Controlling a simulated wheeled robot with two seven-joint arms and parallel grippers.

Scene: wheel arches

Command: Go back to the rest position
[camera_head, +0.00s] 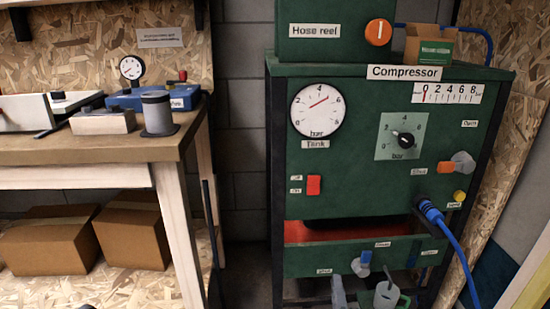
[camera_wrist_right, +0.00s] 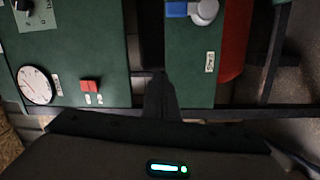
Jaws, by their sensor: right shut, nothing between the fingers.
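My right gripper (camera_wrist_right: 160,82) shows in the right wrist view as dark fingers closed together, with nothing between them. It is in front of the green compressor (camera_head: 345,180), which fills the middle right of the head view. In the wrist view the compressor appears turned sideways, with the round tank gauge (camera_wrist_right: 36,85) and the red switch (camera_wrist_right: 90,85) at left, and a grey knob with a blue part (camera_wrist_right: 203,12) at top right. The fingers look clear of these controls. My left gripper is not in view.
A wooden workbench (camera_head: 150,147) at left holds a grey cylinder (camera_head: 157,113) and a blue device with a gauge (camera_head: 131,67). Cardboard boxes (camera_head: 132,235) sit below. A blue hose (camera_head: 452,245) hangs from the compressor's right side.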

